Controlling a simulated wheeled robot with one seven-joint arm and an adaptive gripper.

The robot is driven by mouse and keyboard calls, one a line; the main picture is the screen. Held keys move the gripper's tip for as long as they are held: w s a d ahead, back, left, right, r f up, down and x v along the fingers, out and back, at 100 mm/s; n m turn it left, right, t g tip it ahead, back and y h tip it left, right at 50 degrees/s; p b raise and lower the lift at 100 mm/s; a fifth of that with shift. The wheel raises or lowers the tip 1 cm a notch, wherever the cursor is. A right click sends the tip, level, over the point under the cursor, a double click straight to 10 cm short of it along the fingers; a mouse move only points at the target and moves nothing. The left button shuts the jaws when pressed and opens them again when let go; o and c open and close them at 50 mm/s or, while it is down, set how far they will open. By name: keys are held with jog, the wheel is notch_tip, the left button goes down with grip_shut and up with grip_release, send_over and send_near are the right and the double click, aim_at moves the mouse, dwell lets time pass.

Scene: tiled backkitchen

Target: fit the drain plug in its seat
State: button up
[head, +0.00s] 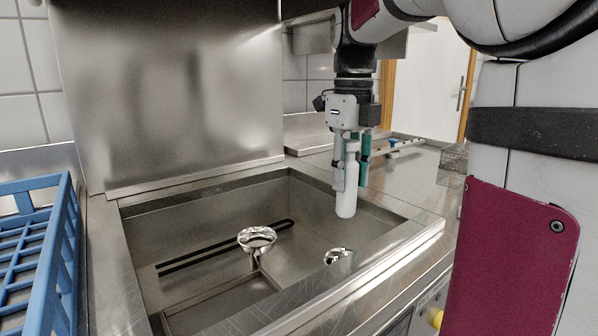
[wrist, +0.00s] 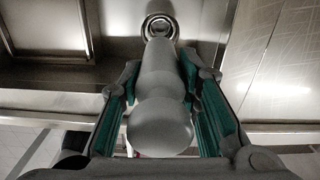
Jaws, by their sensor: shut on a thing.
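The drain plug is a long, pale grey-white rod (head: 346,203), hanging roughly upright from my gripper (head: 352,170). In the wrist view the plug (wrist: 160,90) has a rounded knob at the near end and points away toward a round metal ring. My gripper (wrist: 160,78) is shut on the plug, with green-lined fingers on both sides. The ring, apparently the seat (wrist: 160,22), lies just beyond the plug's far end, which covers part of it. In the head view a shiny round fitting (head: 336,255) lies below the plug, partly cut off by the sink's front rim. The plug's lower end looks clear of it.
The steel sink basin (head: 200,225) holds another shiny round piece (head: 257,237) on a stem, left of the plug, and a dark slotted strip (head: 205,257). A blue crate (head: 60,235) stands at the left. The sink's front rim (head: 400,245) is near the plug.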

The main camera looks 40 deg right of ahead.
aim_at(346, 215)
jog(key=shift+f+b, duration=4.25)
jog(key=shift+f+b, duration=1.4)
jog(key=shift+f, duration=2.15)
jog(key=o, duration=1.8)
jog(key=shift+r, duration=0.15)
